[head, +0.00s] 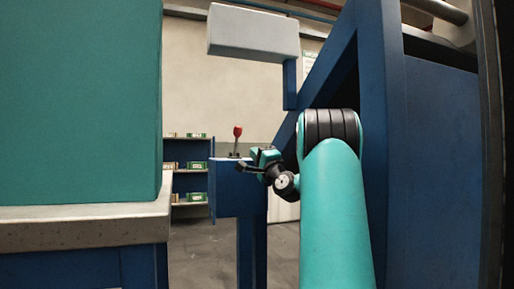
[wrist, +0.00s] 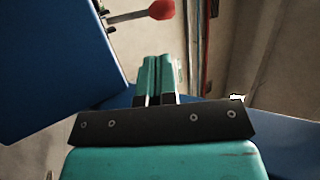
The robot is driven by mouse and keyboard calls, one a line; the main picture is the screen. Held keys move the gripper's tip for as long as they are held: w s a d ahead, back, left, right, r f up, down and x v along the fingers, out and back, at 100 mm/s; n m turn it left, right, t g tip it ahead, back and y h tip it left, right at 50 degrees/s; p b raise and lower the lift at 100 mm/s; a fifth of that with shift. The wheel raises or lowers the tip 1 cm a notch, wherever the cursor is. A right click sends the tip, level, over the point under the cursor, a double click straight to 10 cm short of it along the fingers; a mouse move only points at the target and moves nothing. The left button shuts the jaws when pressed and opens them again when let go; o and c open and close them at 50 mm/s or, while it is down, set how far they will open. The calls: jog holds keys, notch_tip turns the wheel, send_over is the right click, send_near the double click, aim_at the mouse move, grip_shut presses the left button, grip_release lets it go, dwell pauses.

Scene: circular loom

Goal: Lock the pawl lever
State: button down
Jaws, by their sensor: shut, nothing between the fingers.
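The pawl lever (head: 237,139) is a thin stick with a red knob. It stands roughly upright on the blue post in the head view. The lever's base is partly hidden.
A blue post (head: 238,192) carries the lever. A large blue frame (head: 429,150) rises at right, and a pale box (head: 253,33) hangs above. A teal block (head: 80,100) on a grey-topped bench (head: 85,225) fills the left. Shelves (head: 188,184) with small boxes stand behind.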

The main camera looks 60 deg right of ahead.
aim_at(240, 134)
jog(key=p+x, duration=0.9)
jog(key=shift+r, duration=0.35)
jog(key=shift+p+x, duration=0.9)
jog(key=shift+p, duration=0.05)
jog(key=shift+w+d, duration=0.1)
